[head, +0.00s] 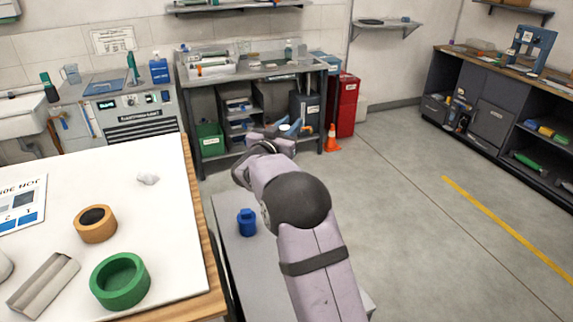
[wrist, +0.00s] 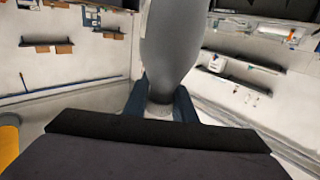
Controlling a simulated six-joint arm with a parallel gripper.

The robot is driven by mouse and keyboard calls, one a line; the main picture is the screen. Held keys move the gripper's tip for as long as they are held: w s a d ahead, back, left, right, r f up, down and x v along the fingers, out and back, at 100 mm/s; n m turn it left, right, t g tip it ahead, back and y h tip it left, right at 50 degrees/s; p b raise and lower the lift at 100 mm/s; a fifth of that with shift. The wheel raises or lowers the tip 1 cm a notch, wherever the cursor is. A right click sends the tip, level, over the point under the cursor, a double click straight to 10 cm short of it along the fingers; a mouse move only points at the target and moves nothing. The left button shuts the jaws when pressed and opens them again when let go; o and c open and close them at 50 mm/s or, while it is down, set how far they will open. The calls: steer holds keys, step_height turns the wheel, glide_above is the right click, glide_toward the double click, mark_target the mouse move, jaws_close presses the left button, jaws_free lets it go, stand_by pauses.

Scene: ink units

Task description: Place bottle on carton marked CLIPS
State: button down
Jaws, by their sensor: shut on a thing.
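My gripper (wrist: 161,104) is shut on a grey bottle (wrist: 175,40). In the wrist view the bottle's narrower end sits between the two dark blue fingers, and its wide body runs out of the top of the picture. In the head view my gripper (head: 290,128) is at the far end of my outstretched arm, in front of the back workbench. The bottle cannot be made out clearly there. No carton marked CLIPS can be made out in either view.
A white-topped table (head: 170,225) at left bears an orange roll (head: 96,224), a green ring (head: 120,281) and a grey channel piece (head: 44,285). A blue container (head: 247,222) stands on a grey surface (head: 232,260) beside my arm. Open floor lies to the right.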

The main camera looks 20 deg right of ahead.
step_height(320, 180, down, 8)
steer(key=p, duration=0.1)
stand_by(0.6)
steer(key=shift+f, duration=0.15)
steer(key=c, duration=1.5)
jaws_free()
steer(key=shift+o, duration=0.2)
